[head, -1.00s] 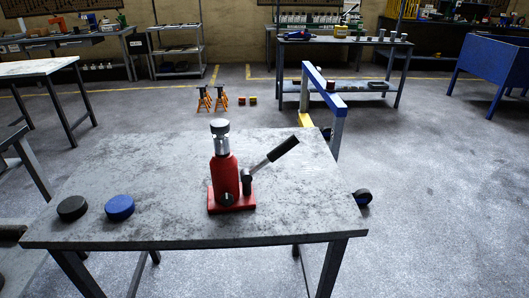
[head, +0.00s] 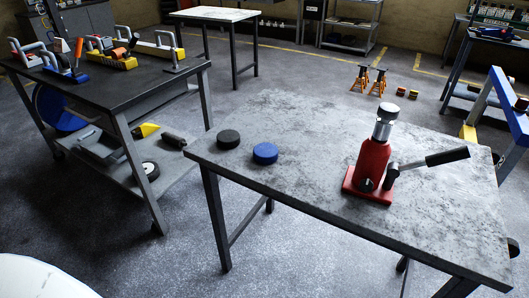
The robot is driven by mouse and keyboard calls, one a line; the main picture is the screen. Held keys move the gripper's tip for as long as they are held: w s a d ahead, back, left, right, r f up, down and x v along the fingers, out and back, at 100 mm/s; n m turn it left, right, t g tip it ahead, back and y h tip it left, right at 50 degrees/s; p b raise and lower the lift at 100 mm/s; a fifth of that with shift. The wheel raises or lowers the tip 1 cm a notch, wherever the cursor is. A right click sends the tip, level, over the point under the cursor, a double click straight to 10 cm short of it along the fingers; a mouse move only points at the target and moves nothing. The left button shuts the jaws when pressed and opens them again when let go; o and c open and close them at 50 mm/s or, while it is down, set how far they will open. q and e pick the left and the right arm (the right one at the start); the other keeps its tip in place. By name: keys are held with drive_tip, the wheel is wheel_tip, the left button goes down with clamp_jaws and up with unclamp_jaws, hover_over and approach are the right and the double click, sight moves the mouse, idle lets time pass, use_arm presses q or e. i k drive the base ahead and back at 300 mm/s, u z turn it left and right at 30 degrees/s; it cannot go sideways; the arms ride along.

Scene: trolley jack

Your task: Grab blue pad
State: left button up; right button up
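The blue pad (head: 265,153) is a round, thick disc lying flat near the left front edge of the grey table (head: 300,120). A black pad (head: 228,139) of similar shape lies to its left, a small gap away. A red bottle jack (head: 374,165) with a silver top and a black-gripped lever (head: 447,157) stands upright on the same table, to the right of the pads. Neither of my grippers is in the head view.
A dark workbench (head: 130,80) with several tools stands to the left, with a lower shelf (head: 180,163). Open floor (head: 150,260) lies in front of the tables. Orange jack stands (head: 370,80) and a blue hoist frame (head: 510,110) are behind the table.

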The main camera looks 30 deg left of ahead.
sight(263, 153)
drive_tip(key=z, duration=3.1)
drive_tip(key=k, duration=2.5)
drive_tip(key=u, duration=2.1)
